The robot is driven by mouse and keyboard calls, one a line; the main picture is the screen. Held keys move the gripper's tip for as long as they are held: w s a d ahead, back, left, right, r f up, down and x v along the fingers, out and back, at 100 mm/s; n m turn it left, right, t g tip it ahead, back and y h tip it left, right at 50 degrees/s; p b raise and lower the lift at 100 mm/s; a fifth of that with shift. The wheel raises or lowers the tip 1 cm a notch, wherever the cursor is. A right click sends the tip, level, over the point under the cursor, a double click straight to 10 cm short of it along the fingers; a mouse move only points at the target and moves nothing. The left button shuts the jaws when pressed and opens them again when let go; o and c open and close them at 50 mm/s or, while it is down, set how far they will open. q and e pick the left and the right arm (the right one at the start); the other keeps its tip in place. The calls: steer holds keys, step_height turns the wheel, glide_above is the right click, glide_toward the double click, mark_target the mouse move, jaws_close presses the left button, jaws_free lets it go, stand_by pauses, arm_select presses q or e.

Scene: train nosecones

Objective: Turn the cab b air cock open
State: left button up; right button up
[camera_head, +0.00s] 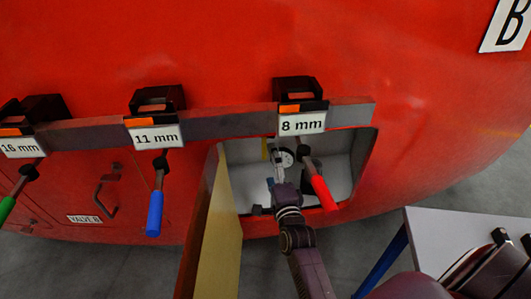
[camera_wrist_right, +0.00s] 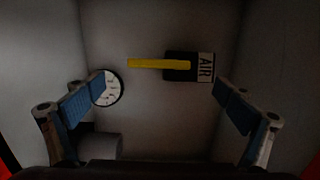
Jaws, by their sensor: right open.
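The air cock has a yellow lever (camera_wrist_right: 158,63) on a dark block (camera_wrist_right: 178,73) with a white AIR label (camera_wrist_right: 206,67), on the back wall of an open recess. In the right wrist view the lever lies horizontal, pointing left from the block. In the head view the yellow lever (camera_head: 264,149) is small and looks upright. My right gripper (camera_head: 275,182) reaches into the recess. Its blue-padded fingers (camera_wrist_right: 160,92) are spread wide and empty, with the lever beyond them, slightly above the line between the fingertips. My left gripper is not in view.
A round gauge (camera_wrist_right: 107,88) sits by the left fingertip. The open recess door (camera_head: 215,225) stands left of my arm. A red-handled 8 mm tool (camera_head: 320,187) hangs across the opening; a blue-handled 11 mm tool (camera_head: 155,205) hangs left. A table (camera_head: 435,225) is lower right.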

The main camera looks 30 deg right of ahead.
mark_target(265, 148)
steer(key=shift+x, duration=3.5)
steer(key=c, duration=1.7)
